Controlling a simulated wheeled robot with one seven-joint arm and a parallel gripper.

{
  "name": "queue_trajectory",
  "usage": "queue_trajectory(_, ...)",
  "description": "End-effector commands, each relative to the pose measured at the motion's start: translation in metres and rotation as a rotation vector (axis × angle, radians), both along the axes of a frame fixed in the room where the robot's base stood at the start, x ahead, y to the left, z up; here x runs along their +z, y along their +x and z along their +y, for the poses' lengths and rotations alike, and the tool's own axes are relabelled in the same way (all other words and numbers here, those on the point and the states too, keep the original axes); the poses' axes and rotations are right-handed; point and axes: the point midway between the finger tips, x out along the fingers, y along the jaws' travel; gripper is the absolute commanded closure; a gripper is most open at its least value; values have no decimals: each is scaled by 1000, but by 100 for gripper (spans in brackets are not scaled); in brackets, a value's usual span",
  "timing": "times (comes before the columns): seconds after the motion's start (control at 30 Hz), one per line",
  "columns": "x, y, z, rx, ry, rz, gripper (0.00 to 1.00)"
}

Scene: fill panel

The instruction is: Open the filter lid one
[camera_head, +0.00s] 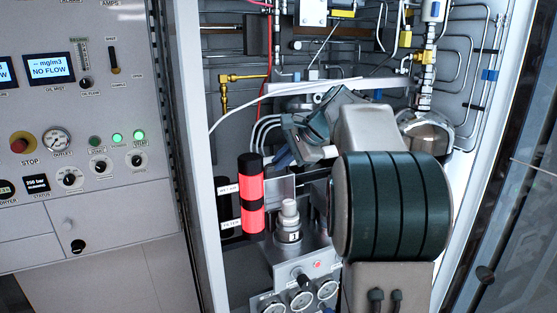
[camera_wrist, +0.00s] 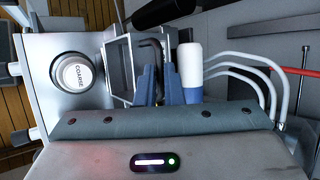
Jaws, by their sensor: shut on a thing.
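My gripper (camera_wrist: 160,82) shows in the wrist view as two blue-grey fingers shut on a dark bent handle (camera_wrist: 152,46). The handle stands beside a metal-framed dark panel (camera_wrist: 119,68). A round silver cap marked COARSE (camera_wrist: 76,73) is left of the fingers, apart from them. In the head view a silver cylinder marked 1 (camera_head: 289,226) stands on the grey gauge block, below and left of my gripper's wrist. The fingertips are hidden there behind my arm. I cannot tell for certain which part is filter lid one.
A red glowing cylinder with black bands (camera_head: 251,195) stands left of the silver cylinder. Thin pipes and white hoses (camera_wrist: 245,72) run close to the fingers. A white cabinet frame (camera_head: 190,120) bounds the left, with a control panel (camera_head: 75,100) beyond it.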

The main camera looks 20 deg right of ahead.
Motion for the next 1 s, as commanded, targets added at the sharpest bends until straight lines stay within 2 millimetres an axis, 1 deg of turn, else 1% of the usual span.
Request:
queue_trajectory(0.03, 6, 0, 0, 0, -2, -14, 100)
queue_trajectory(0.13, 6, 1, 0, -1, -2, -15, 100)
queue_trajectory(0.17, 6, 1, 0, 0, -2, -15, 87)
queue_trajectory(0.2, 6, 1, 0, -1, -2, -15, 76)
queue_trajectory(0.23, 6, 1, 0, 0, -2, -14, 71)
queue_trajectory(0.5, 3, 0, 1, 1, -1, -7, 71)
queue_trajectory(0.63, 8, -4, -4, 0, -1, -8, 71)
queue_trajectory(0.77, 23, -15, -13, -1, -3, -11, 71)
queue_trajectory(1.0, 65, -44, -38, -3, -4, -12, 71)
